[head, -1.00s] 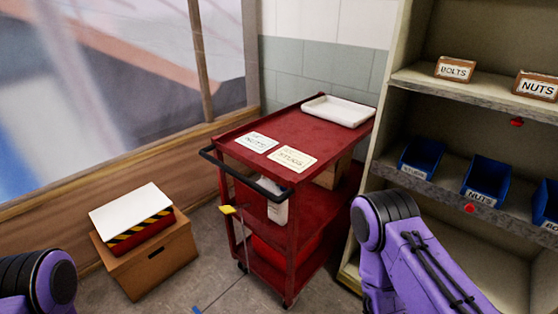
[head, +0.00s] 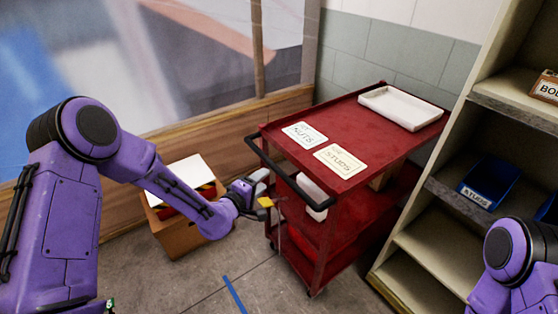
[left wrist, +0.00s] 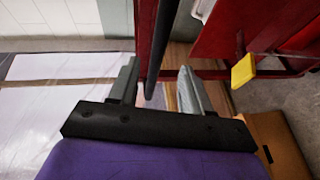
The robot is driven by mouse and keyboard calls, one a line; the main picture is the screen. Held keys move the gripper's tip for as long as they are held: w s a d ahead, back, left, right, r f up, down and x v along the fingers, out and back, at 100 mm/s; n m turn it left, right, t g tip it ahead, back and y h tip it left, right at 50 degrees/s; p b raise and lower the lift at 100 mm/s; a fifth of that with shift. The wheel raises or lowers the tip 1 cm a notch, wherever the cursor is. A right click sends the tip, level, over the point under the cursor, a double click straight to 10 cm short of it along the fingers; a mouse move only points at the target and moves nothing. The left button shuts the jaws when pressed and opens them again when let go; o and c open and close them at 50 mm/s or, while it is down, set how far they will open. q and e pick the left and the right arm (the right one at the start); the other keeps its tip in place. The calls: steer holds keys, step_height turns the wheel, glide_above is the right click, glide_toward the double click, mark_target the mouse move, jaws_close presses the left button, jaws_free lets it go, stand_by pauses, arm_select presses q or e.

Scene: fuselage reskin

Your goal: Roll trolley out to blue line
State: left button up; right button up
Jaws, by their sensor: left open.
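The red trolley (head: 352,170) stands between the window wall and the shelving. Its black handle (head: 290,173) runs along the near left end of the top. My left gripper (head: 258,186) is beside the handle's left part. In the left wrist view its fingers (left wrist: 158,88) are open, and the black handle bar (left wrist: 161,45) shows between them in the picture; I cannot tell whether it touches them. A yellow tab (head: 265,202) hangs on the trolley's near side. The blue line (head: 234,295) is on the floor in front, at the bottom. My right gripper is out of view.
A cardboard box (head: 180,238) stands left of the trolley, partly hidden by my left arm. Shelving (head: 420,255) with blue bins stands close on the right. A white tray (head: 402,108) and two labels lie on the trolley top. The floor in front is clear.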

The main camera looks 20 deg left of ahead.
mark_target(274, 170)
arm_select(q)
steer(key=p+x, duration=0.1)
steer(key=x, duration=0.9)
steer(key=shift+w+r, duration=0.1)
steer(key=shift+w, duration=0.2)
jaws_close()
